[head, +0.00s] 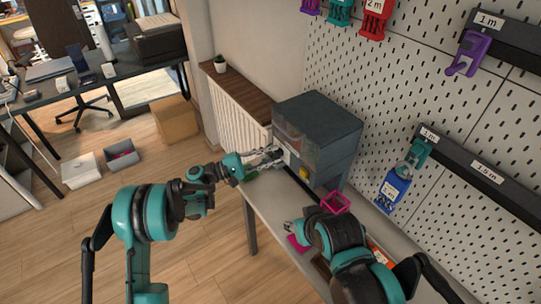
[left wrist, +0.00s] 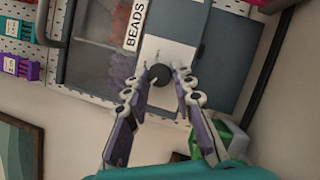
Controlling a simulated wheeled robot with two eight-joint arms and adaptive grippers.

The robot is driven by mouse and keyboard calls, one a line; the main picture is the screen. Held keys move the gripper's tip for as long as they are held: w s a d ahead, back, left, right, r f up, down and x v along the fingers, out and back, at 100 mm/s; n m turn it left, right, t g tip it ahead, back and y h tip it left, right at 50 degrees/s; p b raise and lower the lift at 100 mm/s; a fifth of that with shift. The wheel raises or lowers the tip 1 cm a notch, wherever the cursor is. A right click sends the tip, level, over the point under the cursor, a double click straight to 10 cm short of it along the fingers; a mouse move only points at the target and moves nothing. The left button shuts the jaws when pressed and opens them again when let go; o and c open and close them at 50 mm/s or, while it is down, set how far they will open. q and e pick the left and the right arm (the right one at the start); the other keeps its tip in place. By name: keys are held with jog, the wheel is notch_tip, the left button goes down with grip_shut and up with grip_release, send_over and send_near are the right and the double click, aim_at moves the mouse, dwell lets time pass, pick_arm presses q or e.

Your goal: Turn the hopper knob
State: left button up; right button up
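The bead hopper is a dark grey box (head: 318,125) on the bench by the pegboard. In the left wrist view its front carries a "BEADS" label (left wrist: 136,25), a clear window and a white plate with a round dark knob (left wrist: 159,74). My left gripper (head: 275,156) is at the hopper's front. In the left wrist view its two fingers (left wrist: 163,76) are spread, with the knob between their tips. The knob looks nearer the left finger; I cannot tell whether they touch. My right gripper (head: 292,227) is low over the bench, mostly hidden by its own arm.
A magenta open tray (head: 336,202) stands on the bench (head: 262,187) below the hopper. A green item (head: 251,173) lies near my left gripper. The pegboard (head: 400,70) with hanging coloured holders rises at the right. Floor left of the bench is free.

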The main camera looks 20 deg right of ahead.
pick_arm(q)
jog(key=o, duration=0.3)
jog(key=a+f, duration=0.2)
jog(key=a, duration=0.9)
jog(key=shift+a, duration=0.4)
